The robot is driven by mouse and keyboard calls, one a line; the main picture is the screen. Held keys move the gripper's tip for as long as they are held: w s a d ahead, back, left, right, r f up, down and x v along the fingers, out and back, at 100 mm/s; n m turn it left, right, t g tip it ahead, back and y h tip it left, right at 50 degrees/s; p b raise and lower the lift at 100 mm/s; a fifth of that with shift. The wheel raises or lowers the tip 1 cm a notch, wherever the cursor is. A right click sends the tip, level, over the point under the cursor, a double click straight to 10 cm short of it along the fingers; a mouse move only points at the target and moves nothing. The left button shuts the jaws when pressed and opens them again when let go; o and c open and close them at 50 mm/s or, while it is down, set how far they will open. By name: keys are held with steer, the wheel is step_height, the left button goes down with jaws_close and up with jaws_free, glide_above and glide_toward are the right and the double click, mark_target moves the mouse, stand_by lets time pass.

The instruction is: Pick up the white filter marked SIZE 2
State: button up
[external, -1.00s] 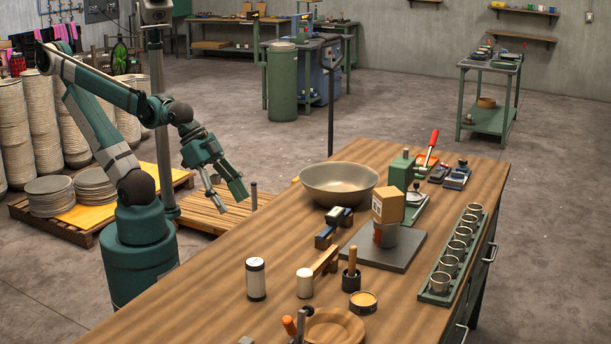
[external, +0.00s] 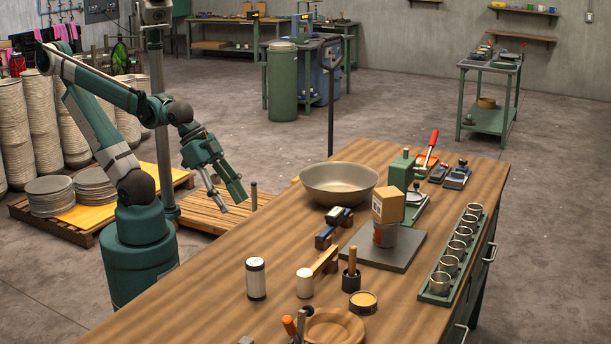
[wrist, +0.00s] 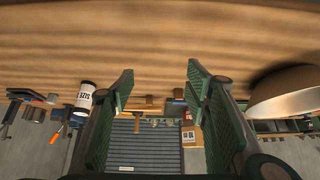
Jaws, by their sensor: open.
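A white cylindrical filter (external: 255,282) with dark ends stands upright at the near left of the wooden bench. It also shows in the wrist view (wrist: 85,95) at the left, with black lettering that seems to read SIZE; the number is not clear. A smaller plain white cylinder (external: 304,285) stands to its right. My gripper (external: 228,197) is open and empty, off the bench's left edge, well behind and left of the filter and apart from it. In the wrist view my gripper (wrist: 160,75) shows its two green fingers spread with nothing between them.
A large metal bowl (external: 340,186) sits at the bench's left edge, near my gripper. A box on a can (external: 388,207) stands on a dark plate (external: 370,257). A wooden dish (external: 334,330) and a handled pot (external: 351,279) stand near the filter. Bare wood lies between bowl and filter.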

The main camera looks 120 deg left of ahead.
steer(key=shift+w+d, duration=0.1)
steer(key=m+t+h+p, duration=0.3)
steer(key=m+h+p, duration=0.3)
steer(key=m+h, duration=0.35)
glide_toward(254, 258)
steer(key=shift+w+d+f+n+h, duration=0.15)
steer(key=shift+w+d+f+h, duration=0.2)
steer(key=shift+w+d, duration=0.3)
steer(key=shift+w+d+f+n+h, duration=0.1)
steer(key=shift+w+d+f, duration=0.4)
steer(key=shift+w, duration=0.25)
steer(key=shift+b+x, duration=0.4)
steer(key=shift+x, duration=0.9)
